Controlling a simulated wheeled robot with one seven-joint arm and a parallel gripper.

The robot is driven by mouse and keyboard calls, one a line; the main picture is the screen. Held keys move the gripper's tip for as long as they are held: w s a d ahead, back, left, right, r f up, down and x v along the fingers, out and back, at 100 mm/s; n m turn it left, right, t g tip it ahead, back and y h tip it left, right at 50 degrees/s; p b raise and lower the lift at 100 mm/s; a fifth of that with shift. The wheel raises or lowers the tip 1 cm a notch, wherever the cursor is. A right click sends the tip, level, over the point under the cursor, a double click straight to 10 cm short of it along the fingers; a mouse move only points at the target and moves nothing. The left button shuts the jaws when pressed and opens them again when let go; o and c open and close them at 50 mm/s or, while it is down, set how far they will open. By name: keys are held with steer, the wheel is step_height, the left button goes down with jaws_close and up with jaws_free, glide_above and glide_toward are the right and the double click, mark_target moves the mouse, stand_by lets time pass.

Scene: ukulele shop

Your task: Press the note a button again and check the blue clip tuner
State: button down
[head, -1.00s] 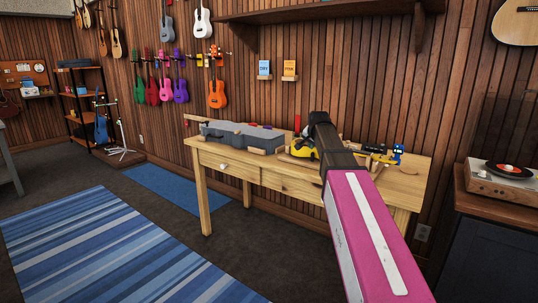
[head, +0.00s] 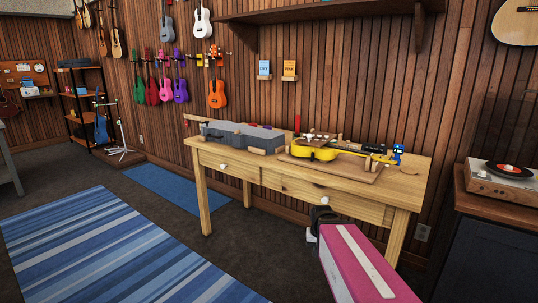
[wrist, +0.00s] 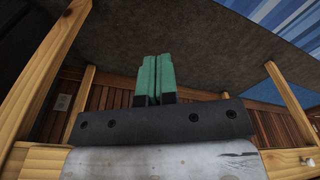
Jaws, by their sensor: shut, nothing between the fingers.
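A yellow ukulele (head: 312,153) lies on a wooden board on the workbench (head: 283,176). A blue clip tuner (head: 397,151) sits at the right end of the ukulele, by its headstock. Its display is too small to read. Several small pale and red items (head: 318,136) stand in a row behind the ukulele; I cannot tell whether one is the note a button. My gripper is low in front of the bench, below its top and apart from the ukulele and tuner. In the wrist view my gripper (wrist: 155,78) has its green fingers shut together, empty.
A record player (head: 502,177) stands on a dark cabinet at the right. A shelf (head: 330,12) hangs above the bench. Floor with a striped blue rug (head: 110,250) is open at the left.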

steer(key=shift+n+g, duration=0.5)
steer(key=s+f, duration=0.2)
steer(key=s, duration=0.1)
steer(key=s+f, duration=0.1)
steer(key=s, duration=0.1)
steer(key=shift+s, duration=0.1)
